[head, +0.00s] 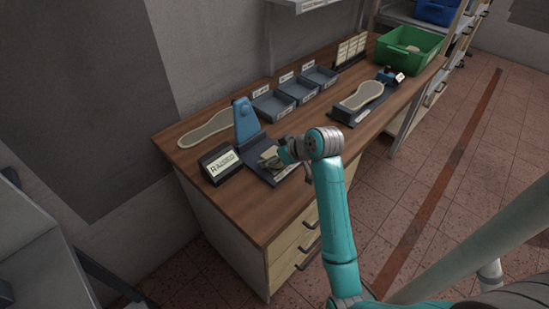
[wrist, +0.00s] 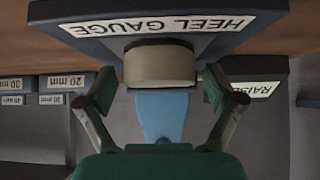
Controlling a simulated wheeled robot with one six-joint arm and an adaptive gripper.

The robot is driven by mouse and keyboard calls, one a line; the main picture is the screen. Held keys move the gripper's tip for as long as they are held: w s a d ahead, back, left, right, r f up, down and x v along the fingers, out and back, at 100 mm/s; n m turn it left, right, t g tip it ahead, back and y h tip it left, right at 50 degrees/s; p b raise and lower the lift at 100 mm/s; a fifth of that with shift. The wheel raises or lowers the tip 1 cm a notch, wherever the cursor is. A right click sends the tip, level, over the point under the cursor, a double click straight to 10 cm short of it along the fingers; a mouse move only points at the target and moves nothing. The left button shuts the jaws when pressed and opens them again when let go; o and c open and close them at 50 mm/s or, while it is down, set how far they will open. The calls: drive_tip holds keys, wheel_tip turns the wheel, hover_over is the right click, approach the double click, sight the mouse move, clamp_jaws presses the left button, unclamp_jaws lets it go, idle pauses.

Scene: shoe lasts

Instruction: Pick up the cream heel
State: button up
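The cream heel (wrist: 160,66) is a short, pale, rounded block in the wrist view. It is at the dark base of the heel gauge (wrist: 95,28), in front of the gauge's blue upright (wrist: 161,112). My gripper (wrist: 152,84) is open, with one finger on each side of the heel and a visible gap on both sides. In the head view my gripper (head: 284,160) is low over the gauge's base, beside the blue upright (head: 246,122). The heel (head: 269,155) is partly hidden there by my gripper.
A display box (head: 221,163) stands left of the gauge. Grey labelled trays (head: 272,107) line the wall behind. A shoe-sole stand (head: 357,102) and a green crate (head: 385,52) are farther right. A loose sole (head: 207,129) lies at the back left.

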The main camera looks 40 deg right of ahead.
drive_tip(key=c, duration=1)
drive_tip(key=shift+r, duration=0.1)
